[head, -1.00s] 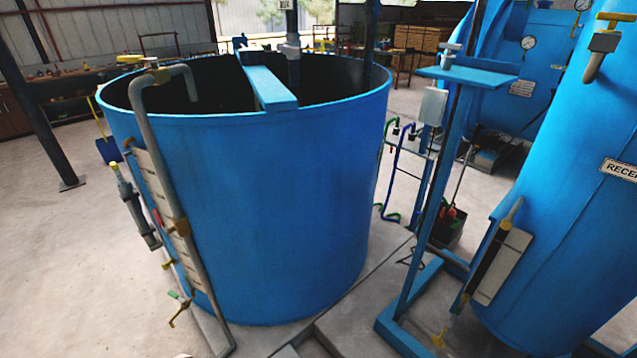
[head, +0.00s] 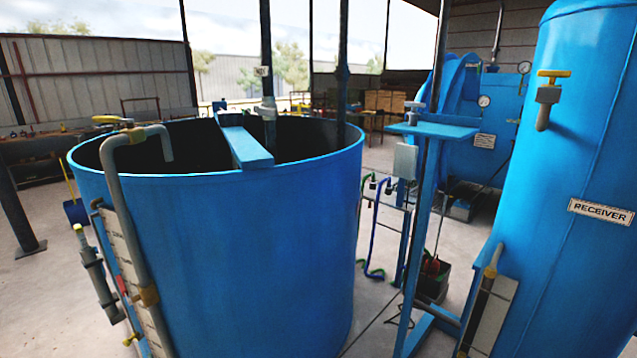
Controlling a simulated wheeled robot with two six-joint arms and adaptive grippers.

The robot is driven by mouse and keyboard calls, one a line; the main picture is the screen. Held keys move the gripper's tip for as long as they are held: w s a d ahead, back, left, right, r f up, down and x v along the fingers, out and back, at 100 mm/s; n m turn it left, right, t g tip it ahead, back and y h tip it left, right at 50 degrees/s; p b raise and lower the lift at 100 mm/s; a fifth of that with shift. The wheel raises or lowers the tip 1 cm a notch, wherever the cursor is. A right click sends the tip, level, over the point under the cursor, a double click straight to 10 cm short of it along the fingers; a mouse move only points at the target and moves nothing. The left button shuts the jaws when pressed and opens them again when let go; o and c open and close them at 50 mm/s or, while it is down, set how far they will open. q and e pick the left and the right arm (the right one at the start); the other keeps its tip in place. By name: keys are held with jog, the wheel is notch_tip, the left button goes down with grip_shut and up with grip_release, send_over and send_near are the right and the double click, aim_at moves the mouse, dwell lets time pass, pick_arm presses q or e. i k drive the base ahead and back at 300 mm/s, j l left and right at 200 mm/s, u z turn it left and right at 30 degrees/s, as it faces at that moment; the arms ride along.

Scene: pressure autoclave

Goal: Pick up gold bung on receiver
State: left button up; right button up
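The receiver (head: 570,170) is a tall blue cylinder at the right, with a white label (head: 600,211) reading RECEIVER. High on its left side is a gold T-shaped piece (head: 554,74) on top of a grey-brown fitting with a short down-turned spout. It is the clearest gold part on the receiver; I cannot tell whether it is the bung. Lower left on the receiver, a sight gauge (head: 485,305) has dull gold ends. Neither of my grippers is in view.
A large open blue tank (head: 230,250) fills the left and middle. A blue stand with a flat top (head: 432,131) rises between tank and receiver. A blue vessel with dials (head: 490,110) stands behind. Some bare floor (head: 400,318) shows between tank and stand.

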aim_at(552, 74)
jog(key=z, duration=1.35)
